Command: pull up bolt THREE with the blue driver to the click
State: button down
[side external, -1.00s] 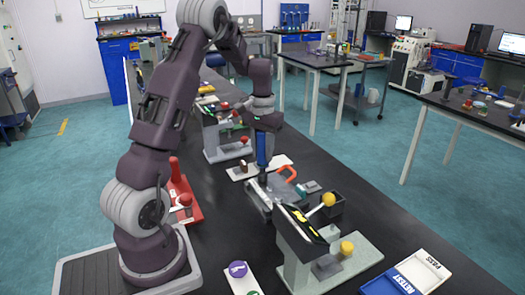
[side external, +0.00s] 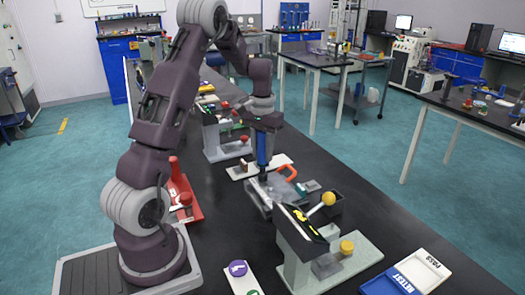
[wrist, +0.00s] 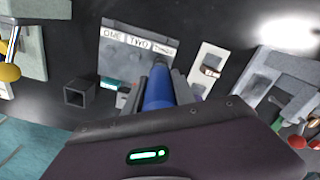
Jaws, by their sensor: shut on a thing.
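My gripper (side external: 264,130) is shut on the blue driver (side external: 262,150), which is held upright, tip down, over a grey metal fixture (side external: 258,206). In the wrist view the blue driver (wrist: 158,88) stands between my fingers. Its lower end reaches toward a grey plate (wrist: 118,62) with labels ONE, TWO and THREE in a row. The driver's tip is near the THREE label (wrist: 163,50) end. Bolt THREE itself is hidden, and I cannot tell whether the tip sits on it.
A black open box (wrist: 78,94) is near the plate. A yellow-knobbed lever machine (side external: 328,199) stands in front. A white strip (side external: 277,163) with a brown block lies behind. PASS and RETEST trays (side external: 412,274) lie at front right.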

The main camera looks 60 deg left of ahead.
aim_at(263, 136)
jog(key=shift+f, duration=0.1)
dwell(0.6)
jog(key=shift+r, duration=2.55)
